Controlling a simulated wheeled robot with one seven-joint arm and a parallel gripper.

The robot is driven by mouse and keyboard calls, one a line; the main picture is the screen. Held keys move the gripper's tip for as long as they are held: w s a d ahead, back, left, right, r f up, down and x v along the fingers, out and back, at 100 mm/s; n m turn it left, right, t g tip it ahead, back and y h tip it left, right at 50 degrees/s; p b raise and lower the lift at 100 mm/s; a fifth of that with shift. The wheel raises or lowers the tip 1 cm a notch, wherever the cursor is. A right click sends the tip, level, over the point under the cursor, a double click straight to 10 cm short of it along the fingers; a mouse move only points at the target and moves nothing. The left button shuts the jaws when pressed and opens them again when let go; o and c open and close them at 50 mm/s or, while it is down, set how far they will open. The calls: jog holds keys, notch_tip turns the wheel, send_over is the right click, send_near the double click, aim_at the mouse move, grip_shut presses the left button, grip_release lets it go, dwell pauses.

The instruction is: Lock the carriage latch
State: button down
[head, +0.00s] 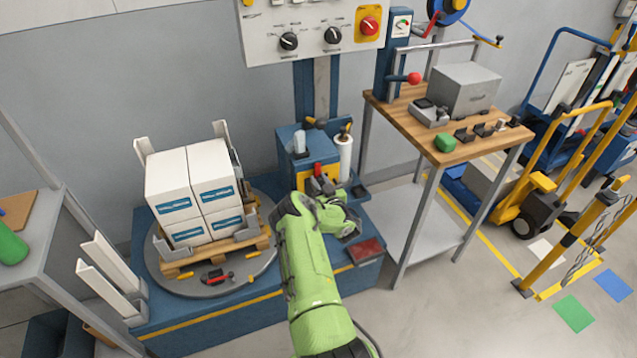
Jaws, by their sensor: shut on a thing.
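The blue wrap carriage (290,150) stands beside the mast behind the turntable, with a white film roll (344,158) upright at its right. On its front is the carriage latch, a small red handle (317,170) with yellow parts around it. My green arm reaches up from the bottom to the carriage front. My gripper (322,184) is at the latch, shut on it. My wrist hides most of the fingers and the lower part of the latch, so the handle's exact angle is unclear.
A turntable (188,288) at left bears a pallet with stacked white cartons (195,190). A control panel (310,30) hangs above the carriage. A wooden-topped workbench (400,118) stands close at right. Open floor (450,310) lies at the lower right.

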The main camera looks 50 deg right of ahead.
jog(key=shift+s+d+n, duration=0.1)
jog(key=shift+d+n, duration=0.1)
jog(key=shift+n, duration=0.8)
jog(key=c, duration=1.1)
grip_release()
jog(key=shift+o, duration=0.2)
jog(key=shift+s, duration=0.1)
jog(key=p+v, duration=0.9)
jog(key=v, duration=0.6)
jog(key=shift+s+a, duration=0.15)
jog(key=shift+s, duration=0.1)
jog(key=shift+f, duration=0.1)
jog(key=shift+w, duration=0.1)
